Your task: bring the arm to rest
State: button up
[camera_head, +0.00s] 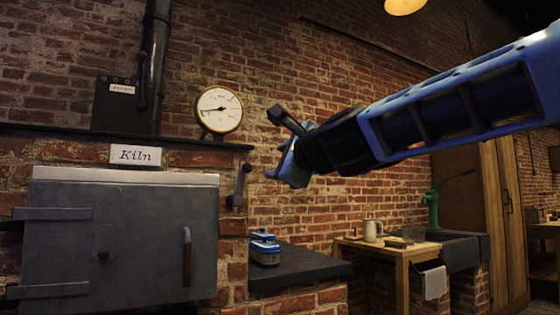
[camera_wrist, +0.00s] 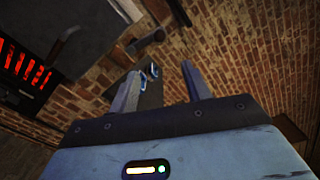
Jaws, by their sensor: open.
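My gripper (camera_head: 275,146) is raised in the air in front of the brick wall, to the right of the gauge and the lever. Its two fingers are spread apart, and nothing shows between them at close range. In the wrist view my gripper (camera_wrist: 158,85) also shows its fingers apart. My blue arm reaches in from the right edge, sloping down slightly to the left. Small blue and white jars (camera_head: 265,249) stand on the dark ledge (camera_head: 310,265), below and apart from my gripper. They show small and far off between the fingers in the wrist view (camera_wrist: 152,71).
The grey kiln door (camera_head: 140,245) looks shut at left, under a "Kiln" sign (camera_head: 136,155). A lever (camera_head: 240,185) juts beside it, below a round gauge (camera_head: 219,109). A glowing red grate (camera_wrist: 25,68) shows in the wrist view. A wooden table (camera_head: 390,248) holds a mug (camera_head: 371,230).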

dwell(0.4)
jog(key=s+d+f+n+g+h, duration=0.1)
jog(key=s+f+n+g, duration=0.55)
jog(key=f, duration=0.75)
jog(key=s+d+f+n+g+h, duration=0.1)
jog(key=s+f+n+g, duration=0.2)
jog(key=s+f+n, duration=0.85)
jog(key=s+d+f+n+g+h, duration=0.6)
jog(key=s+d+f+n+h, duration=0.1)
jog(key=s+d+f, duration=1.05)
notch_tip(320, 180, up, 24)
jog(key=w+p, duration=0.1)
jog(key=p, duration=2.4)
jog(key=shift+a+m, duration=0.25)
jog(key=shift+m, duration=0.05)
